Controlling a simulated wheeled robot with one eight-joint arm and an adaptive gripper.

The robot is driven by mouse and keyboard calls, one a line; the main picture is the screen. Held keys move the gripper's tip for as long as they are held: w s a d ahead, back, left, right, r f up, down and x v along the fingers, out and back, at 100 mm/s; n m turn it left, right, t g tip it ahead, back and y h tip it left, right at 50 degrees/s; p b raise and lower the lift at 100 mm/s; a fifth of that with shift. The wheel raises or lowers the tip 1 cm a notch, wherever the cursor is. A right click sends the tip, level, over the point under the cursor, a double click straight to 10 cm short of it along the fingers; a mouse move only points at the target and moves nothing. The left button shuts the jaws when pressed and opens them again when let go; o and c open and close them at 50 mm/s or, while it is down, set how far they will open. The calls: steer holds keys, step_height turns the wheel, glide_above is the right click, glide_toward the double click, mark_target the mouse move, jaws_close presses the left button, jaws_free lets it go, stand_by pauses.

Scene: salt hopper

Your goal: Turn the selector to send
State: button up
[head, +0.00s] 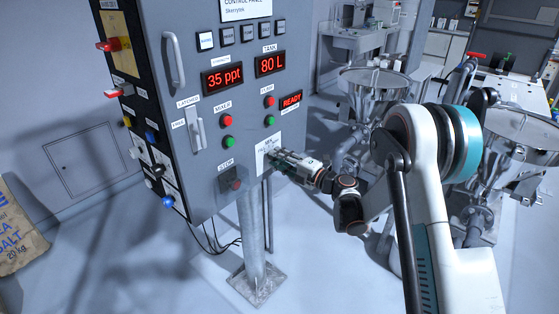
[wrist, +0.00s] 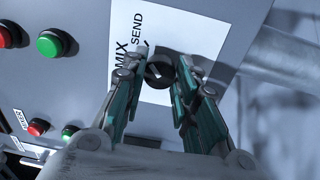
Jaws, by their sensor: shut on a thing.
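The selector (wrist: 158,72) is a small round black knob on a white label plate (wrist: 185,35). The plate carries the words MIX and SEND in the wrist view, and also shows in the head view (head: 263,152). A pale mark shows on the knob's face, but I cannot tell surely which word it points to. My gripper (wrist: 161,76) has its two green-padded fingers on either side of the knob and is shut on it. In the head view my gripper (head: 274,160) reaches the panel's lower right, and its fingers hide the knob.
The grey control panel (head: 205,120) stands on a metal post (head: 251,235). Its displays read 35 ppt, 80 L and READY. Red and green buttons sit above the selector, and a stop button (head: 230,183) is at lower left. Steel hoppers (head: 372,90) stand behind my arm.

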stand_by(0.3)
steer(key=o, duration=1.1)
steer(key=shift+d, duration=0.1)
steer(key=v, duration=1.1)
steer(key=shift+s+d, duration=0.25)
steer(key=shift+s, duration=0.05)
